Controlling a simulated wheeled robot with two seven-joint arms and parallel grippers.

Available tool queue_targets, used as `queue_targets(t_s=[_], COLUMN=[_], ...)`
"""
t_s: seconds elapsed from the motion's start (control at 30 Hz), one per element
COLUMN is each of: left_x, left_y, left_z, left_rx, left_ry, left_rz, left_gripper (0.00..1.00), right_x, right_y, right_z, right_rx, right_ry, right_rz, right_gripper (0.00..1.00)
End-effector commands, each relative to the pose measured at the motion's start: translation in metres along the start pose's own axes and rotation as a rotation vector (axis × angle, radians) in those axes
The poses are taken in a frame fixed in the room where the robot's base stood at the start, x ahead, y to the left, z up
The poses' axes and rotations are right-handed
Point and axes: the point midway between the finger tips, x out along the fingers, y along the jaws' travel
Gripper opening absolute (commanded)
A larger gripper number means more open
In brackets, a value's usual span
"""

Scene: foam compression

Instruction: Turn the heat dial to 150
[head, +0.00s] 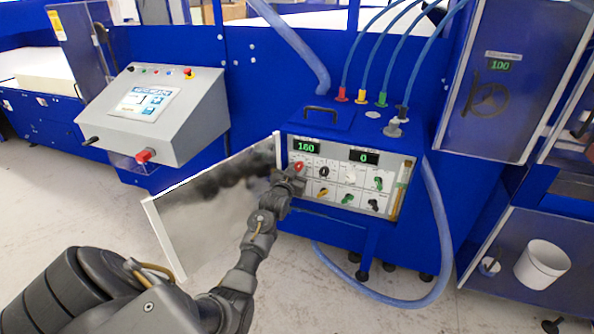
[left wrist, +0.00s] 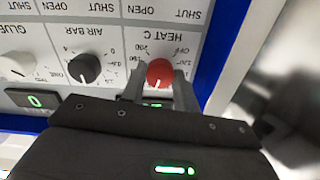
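The red heat dial (left wrist: 159,73), labelled HEAT C, shows upside down in the left wrist view. In the head view the dial (head: 299,166) is at the panel's upper left, below a green display (head: 306,147) that seems to read 160. My left gripper (left wrist: 158,84) has one finger on each side of the dial, close against it, and looks shut on it. In the head view the left gripper (head: 292,177) is at the panel, its tips partly hidden. My right gripper is not in view.
Beside the heat dial is the black air bar dial (left wrist: 85,68); the white glue dial (left wrist: 17,66) is beyond it. A second display (head: 364,157) reads 0. A pale panel (head: 215,205) stands left of my forearm. A blue hose (head: 440,230) loops at the right.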

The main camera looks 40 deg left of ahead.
Motion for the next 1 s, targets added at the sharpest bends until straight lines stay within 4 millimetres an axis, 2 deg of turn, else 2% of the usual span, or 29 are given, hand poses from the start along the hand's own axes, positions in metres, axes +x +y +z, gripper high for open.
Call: queue_targets(t_s=[0.03,0.1,0.37,1.0], left_x=[0.000,0.000,0.000,0.000], left_y=[0.000,0.000,0.000,0.000], left_z=[0.000,0.000,0.000,0.000], left_rx=[0.000,0.000,-0.040,-0.432], left_ry=[0.000,0.000,-0.001,-0.001], left_rz=[0.000,0.000,0.000,-0.001], left_gripper=[0.14,0.07,0.07,0.07], right_x=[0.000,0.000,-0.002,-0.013], right_y=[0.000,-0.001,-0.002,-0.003], right_z=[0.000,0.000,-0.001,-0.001], right_rx=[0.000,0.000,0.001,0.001], right_ry=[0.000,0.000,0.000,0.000], right_rz=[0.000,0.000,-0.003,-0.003], right_gripper=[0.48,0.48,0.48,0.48])
